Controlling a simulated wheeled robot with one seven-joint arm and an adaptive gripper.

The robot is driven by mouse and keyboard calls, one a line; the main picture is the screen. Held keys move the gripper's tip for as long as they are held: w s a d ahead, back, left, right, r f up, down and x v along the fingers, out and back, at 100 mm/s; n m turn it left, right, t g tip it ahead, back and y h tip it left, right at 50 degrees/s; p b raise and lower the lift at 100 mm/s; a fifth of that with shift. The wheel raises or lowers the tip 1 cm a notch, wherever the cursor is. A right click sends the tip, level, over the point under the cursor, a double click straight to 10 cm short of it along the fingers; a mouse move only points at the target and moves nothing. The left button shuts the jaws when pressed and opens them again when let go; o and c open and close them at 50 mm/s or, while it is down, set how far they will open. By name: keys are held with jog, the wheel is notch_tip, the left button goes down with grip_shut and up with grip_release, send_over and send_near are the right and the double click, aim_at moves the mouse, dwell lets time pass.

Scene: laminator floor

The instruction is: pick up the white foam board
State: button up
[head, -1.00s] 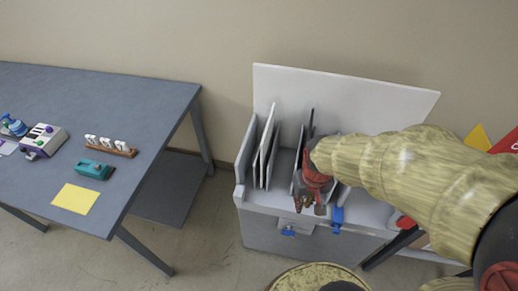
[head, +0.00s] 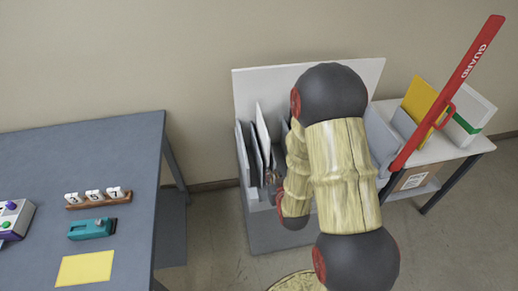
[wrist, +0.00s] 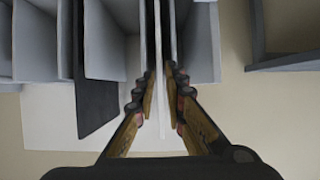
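The white foam board (head: 262,132) stands upright in a left slot of the grey rack (head: 247,205), leaning slightly. In the wrist view the white board (wrist: 158,60) shows edge-on as a thin pale strip. My gripper (wrist: 160,88) has one finger on each side of this strip. Narrow gaps seem to show between the fingers and the board, so it looks open around it. In the head view my gripper (head: 270,182) is at the front of the board, partly hidden by my arm.
Grey dividers (wrist: 103,40) and a dark board (wrist: 95,100) stand close to the left of the gripper. At left is a blue-grey table (head: 120,145) with a teal device (head: 92,229) and yellow sheet (head: 85,268). A red guard bar (head: 450,90) rises at right.

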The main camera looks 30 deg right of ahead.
aim_at(264, 142)
jog(key=shift+t, duration=0.4)
jog(key=w+d, duration=0.1)
jog(key=w, duration=0.2)
jog(key=w+d+r, duration=0.1)
jog(key=w, duration=0.3)
jog(key=w+d+r+b, duration=0.1)
jog(key=w, duration=0.3)
jog(key=shift+w+d, duration=0.15)
jog(key=shift+d, duration=0.05)
jog(key=b+x, duration=0.1)
jog(key=x, duration=0.5)
jog(key=shift+w+d+r, duration=0.1)
jog(key=shift+w+r, duration=0.05)
grip_shut()
